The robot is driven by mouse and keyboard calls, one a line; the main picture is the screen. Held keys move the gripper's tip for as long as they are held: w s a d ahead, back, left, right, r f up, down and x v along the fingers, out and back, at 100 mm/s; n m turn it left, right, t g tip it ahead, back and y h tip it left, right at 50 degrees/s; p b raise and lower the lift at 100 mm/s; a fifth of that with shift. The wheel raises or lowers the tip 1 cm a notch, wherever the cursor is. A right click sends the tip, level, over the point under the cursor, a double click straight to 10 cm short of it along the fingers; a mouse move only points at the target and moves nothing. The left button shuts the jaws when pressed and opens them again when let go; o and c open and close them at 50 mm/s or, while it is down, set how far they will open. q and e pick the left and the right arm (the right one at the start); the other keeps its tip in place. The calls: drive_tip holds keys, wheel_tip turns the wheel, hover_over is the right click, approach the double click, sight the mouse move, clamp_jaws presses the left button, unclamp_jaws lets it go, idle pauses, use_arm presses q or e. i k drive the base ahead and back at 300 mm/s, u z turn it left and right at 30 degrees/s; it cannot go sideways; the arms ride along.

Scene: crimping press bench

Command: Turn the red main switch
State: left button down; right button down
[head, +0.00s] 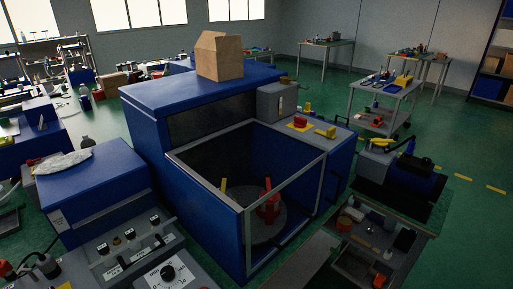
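A red knob-like part (299,121) sits on a yellow plate on the grey top at the right side of the blue press (205,95). It looks like the red main switch; its turned position is too small to read. Neither of my grippers shows in the head view, so nothing is seen touching the switch.
A yellow part (325,132) and a grey box (278,101) are near the red knob. A metal-framed enclosure with a red fixture (268,204) opens in front. A cardboard box (219,57) sits on top. A control panel with a black dial (168,272) is at lower left.

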sight(300, 122)
drive_tip(key=z, duration=2.25)
drive_tip(key=i, duration=1.35)
drive_tip(key=u, duration=2.8)
